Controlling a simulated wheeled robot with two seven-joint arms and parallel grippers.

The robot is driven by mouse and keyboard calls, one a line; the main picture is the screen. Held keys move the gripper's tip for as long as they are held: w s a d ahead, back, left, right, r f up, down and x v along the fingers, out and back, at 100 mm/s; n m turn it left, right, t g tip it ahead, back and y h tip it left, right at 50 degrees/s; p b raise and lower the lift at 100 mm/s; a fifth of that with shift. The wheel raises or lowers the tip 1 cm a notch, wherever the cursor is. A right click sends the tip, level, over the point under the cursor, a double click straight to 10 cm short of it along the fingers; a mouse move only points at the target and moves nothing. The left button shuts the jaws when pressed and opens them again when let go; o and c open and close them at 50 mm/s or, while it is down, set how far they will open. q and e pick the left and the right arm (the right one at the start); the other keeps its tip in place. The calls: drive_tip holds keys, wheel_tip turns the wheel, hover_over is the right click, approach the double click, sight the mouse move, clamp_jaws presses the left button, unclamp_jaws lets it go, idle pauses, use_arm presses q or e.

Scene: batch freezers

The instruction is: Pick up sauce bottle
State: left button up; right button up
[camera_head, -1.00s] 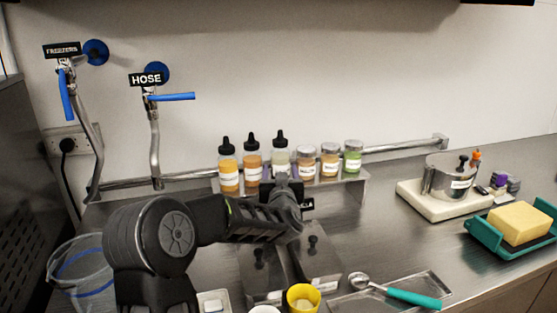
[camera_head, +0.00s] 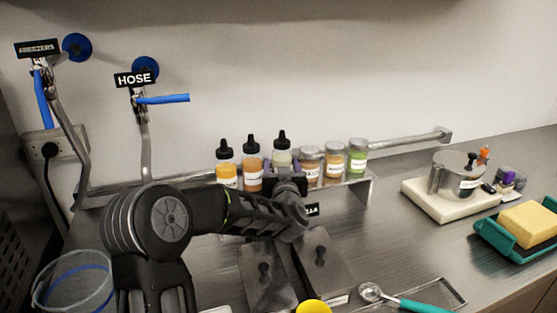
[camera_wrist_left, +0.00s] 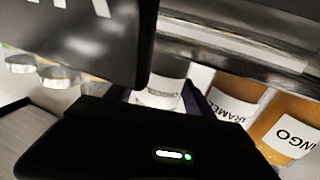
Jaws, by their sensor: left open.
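Three sauce bottles with black nozzle caps stand on the raised metal shelf (camera_head: 363,185): a yellow one (camera_head: 226,173), an orange-brown one (camera_head: 252,175) and a pale one (camera_head: 281,157). My left gripper (camera_head: 284,172) is open at the pale bottle, with a finger on each side of it. The gripper hides the bottle's lower part. In the left wrist view the pale bottle (camera_wrist_left: 164,88) shows between the fingers, its label partly visible. The caramel bottle (camera_wrist_left: 231,106) and the mango bottle (camera_wrist_left: 288,130) stand beside it. My right gripper is not in view.
Several lidded jars (camera_head: 333,165) stand right of the pale bottle, close to the gripper. Lidded metal bins (camera_head: 325,262) lie below the arm. A pot (camera_head: 452,176) on a pale board and a yellow sponge (camera_head: 528,224) in a green tray stand right. A wall rail (camera_head: 410,141) runs behind.

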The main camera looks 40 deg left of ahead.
use_arm(q)
drive_tip(key=shift+s+d+r, duration=0.15)
drive_tip(key=shift+d, duration=0.05)
drive_tip(key=shift+a, duration=0.1)
drive_tip(key=shift+c, duration=0.3)
drive_tip(key=c, duration=1.1)
